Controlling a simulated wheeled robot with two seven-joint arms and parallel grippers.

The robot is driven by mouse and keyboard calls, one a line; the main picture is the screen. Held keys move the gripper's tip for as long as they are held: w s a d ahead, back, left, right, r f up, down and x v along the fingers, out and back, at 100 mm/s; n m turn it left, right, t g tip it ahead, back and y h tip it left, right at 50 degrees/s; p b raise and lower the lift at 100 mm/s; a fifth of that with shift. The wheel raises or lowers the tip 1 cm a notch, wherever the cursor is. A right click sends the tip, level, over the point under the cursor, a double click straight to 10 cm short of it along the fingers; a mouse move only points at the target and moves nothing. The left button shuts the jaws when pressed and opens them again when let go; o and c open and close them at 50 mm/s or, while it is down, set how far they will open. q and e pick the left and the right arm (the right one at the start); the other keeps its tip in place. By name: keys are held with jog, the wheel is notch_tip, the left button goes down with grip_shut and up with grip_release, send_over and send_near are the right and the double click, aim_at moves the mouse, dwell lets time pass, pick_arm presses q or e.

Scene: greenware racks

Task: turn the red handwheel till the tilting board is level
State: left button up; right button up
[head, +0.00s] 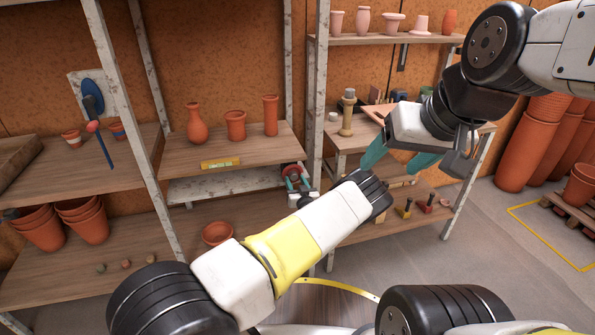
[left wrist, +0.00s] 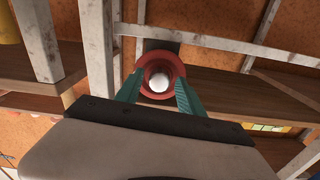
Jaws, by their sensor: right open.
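The tilting board (head: 255,154) is a wooden shelf carrying three terracotta pots, with a yellow spirit level (head: 220,163) at its front edge. I cannot tell its exact tilt, and the level's bubble is too small to read. The red handwheel (head: 292,171) is below the board's right end, partly hidden by my gripper. In the left wrist view the handwheel (left wrist: 160,66) is a red ring with a pale hub. My left gripper (head: 294,184) has its teal fingers on opposite sides of the rim, seemingly closed on it. My right gripper (head: 398,163) is open and empty, to the right.
A metal post (head: 318,100) stands just right of the handwheel. A workbench (head: 350,135) with a pale column-shaped object (head: 348,112) is behind my right gripper. Stacked pots (head: 531,140) stand at the far right. A bowl (head: 217,233) sits on the lower shelf.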

pick_arm(q)
grip_shut()
jog(key=shift+m, duration=0.7)
jog(key=shift+o, duration=1.3)
grip_release()
jog(key=shift+s, duration=0.1)
jog(key=v, duration=0.7)
jog(key=shift+s, duration=0.3)
jog(key=shift+d, duration=0.1)
